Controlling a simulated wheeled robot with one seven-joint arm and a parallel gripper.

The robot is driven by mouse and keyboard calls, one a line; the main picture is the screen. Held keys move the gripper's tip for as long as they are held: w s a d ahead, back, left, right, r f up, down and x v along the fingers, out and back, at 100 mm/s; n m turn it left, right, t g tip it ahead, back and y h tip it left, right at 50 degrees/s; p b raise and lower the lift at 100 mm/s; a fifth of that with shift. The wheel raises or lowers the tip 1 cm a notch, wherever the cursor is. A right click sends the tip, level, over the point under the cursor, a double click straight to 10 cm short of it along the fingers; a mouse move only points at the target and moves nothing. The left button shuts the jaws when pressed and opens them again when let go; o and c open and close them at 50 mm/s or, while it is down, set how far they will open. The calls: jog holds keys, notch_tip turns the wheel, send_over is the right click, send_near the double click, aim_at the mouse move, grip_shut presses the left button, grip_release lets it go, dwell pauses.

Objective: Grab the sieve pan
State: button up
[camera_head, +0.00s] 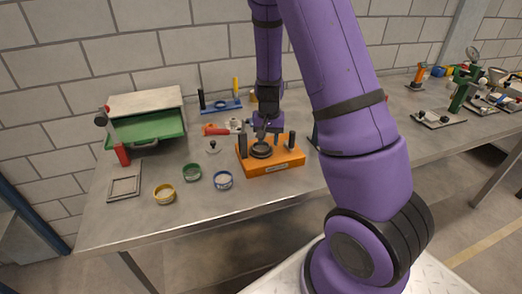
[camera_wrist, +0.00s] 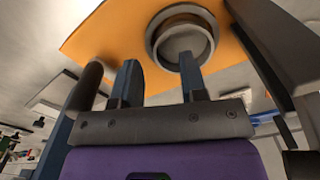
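A dark grey round pan (camera_head: 261,150), which looks like the sieve pan, sits on an orange base (camera_head: 284,168) with black posts. In the wrist view the pan (camera_wrist: 182,42) shows a thick grey rim and a brownish inner wall against the orange surface (camera_wrist: 112,38). My gripper (camera_head: 261,136) is just above the pan in the head view. The right fingertip overlaps the pan's near rim; the left one is off to the left. I cannot tell whether they touch.
Yellow (camera_head: 165,194), green (camera_head: 192,172) and blue (camera_head: 223,180) ring-shaped cups stand left of the base. A square frame (camera_head: 125,187) and a green tray (camera_head: 147,130) are further left. A red-handled tool (camera_head: 215,130) lies behind. The table's front strip is clear.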

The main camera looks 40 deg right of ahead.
aim_at(264, 149)
jog(key=shift+f, duration=1.25)
jog(key=shift+c, duration=0.4)
grip_shut()
jog(key=shift+r, duration=0.1)
